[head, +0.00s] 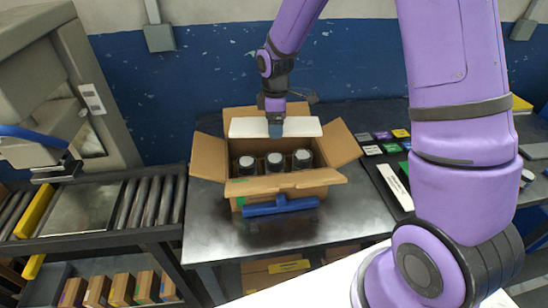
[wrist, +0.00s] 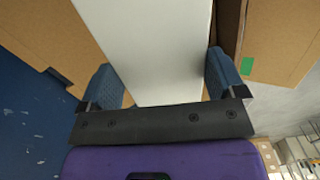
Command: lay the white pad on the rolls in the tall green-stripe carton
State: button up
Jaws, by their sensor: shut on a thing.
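The white pad (head: 250,127) is held by my gripper (head: 275,127) over the back part of the open carton (head: 290,184). In the wrist view the pad (wrist: 150,45) runs between the two blue fingers of my gripper (wrist: 163,80), which are shut on it. The carton stands on the dark table with its flaps spread, and a bit of green shows low on its front left. Dark rolls with white tops, such as the middle roll (head: 274,160), stand in a row inside. The pad hides whatever lies behind them.
A blue bar-like thing (head: 280,206) is at the carton's front. A roller conveyor (head: 150,203) and a grey machine (head: 60,90) stand at left. A dark board with small coloured packs (head: 382,136) and a white strip (head: 395,187) lies right of the carton. Table space in front is clear.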

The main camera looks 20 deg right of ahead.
aim_at(275, 158)
jog(key=shift+s+a+f+n, duration=0.25)
jog(key=shift+s+n, duration=0.25)
jog(key=shift+n, duration=0.3)
notch_tip(275, 158, down, 10)
jog(key=shift+r, duration=0.15)
jog(key=o, duration=0.6)
